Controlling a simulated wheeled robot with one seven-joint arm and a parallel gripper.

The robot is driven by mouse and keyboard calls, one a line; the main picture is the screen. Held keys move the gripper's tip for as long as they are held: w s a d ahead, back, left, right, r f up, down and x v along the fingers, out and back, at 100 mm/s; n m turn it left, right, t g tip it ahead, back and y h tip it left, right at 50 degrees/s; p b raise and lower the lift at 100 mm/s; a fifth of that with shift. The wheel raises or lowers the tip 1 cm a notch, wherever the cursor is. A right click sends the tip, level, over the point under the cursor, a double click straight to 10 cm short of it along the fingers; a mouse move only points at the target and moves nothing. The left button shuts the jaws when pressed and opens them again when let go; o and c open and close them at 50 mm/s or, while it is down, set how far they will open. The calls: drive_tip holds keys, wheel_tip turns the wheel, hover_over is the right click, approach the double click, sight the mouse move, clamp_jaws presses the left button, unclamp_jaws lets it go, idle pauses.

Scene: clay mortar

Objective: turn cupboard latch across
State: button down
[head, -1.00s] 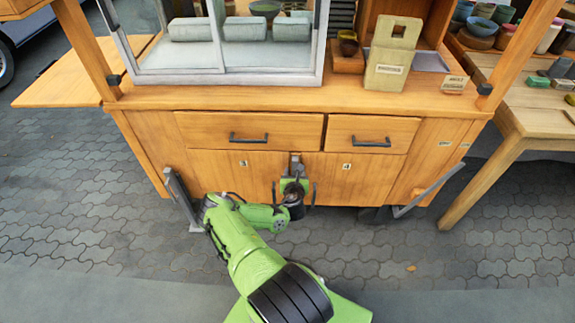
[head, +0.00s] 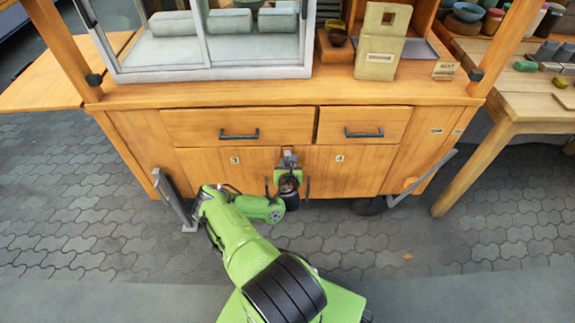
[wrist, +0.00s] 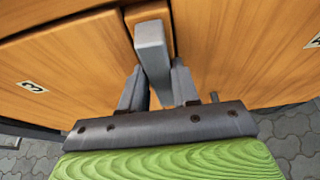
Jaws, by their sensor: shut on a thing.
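The cupboard latch (wrist: 152,48) is a grey metal bar at the middle of the cart's lower front, between the doors marked 3 and 4. It lies in front of a small wooden block (wrist: 147,14) in the wrist view. My gripper (wrist: 158,88) is shut on the latch, with one finger on each side of its near end. In the head view the latch (head: 289,155) shows only as a small grey piece above my gripper (head: 289,168), which hides the rest. I cannot tell the latch's exact turn from the head view.
Door 3 (head: 212,162) and door 4 (head: 355,165) look closed. Two drawers with dark handles (head: 239,135) sit above them. Grey metal bars stand at the left (head: 175,203) and right (head: 422,180) of the cart. Open paving (head: 450,250) lies in front.

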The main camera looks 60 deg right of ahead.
drive_tip(key=shift+s, duration=0.1)
drive_tip(key=m+t, duration=0.2)
drive_tip(key=m, duration=0.2)
drive_tip(key=s+f+m+t, duration=0.1)
drive_tip(key=m+t, duration=0.2)
drive_tip(key=m, duration=0.1)
drive_tip(key=f+m+t, duration=0.1)
drive_tip(key=m+t, duration=0.1)
drive_tip(key=m, duration=0.3)
drive_tip(key=shift+s+d+y, duration=0.25)
drive_tip(key=shift+d+y, duration=0.15)
drive_tip(key=shift+m, duration=0.3)
idle(0.3)
drive_tip(key=shift+t, duration=0.3)
drive_tip(key=c, duration=0.9)
unclamp_jaws()
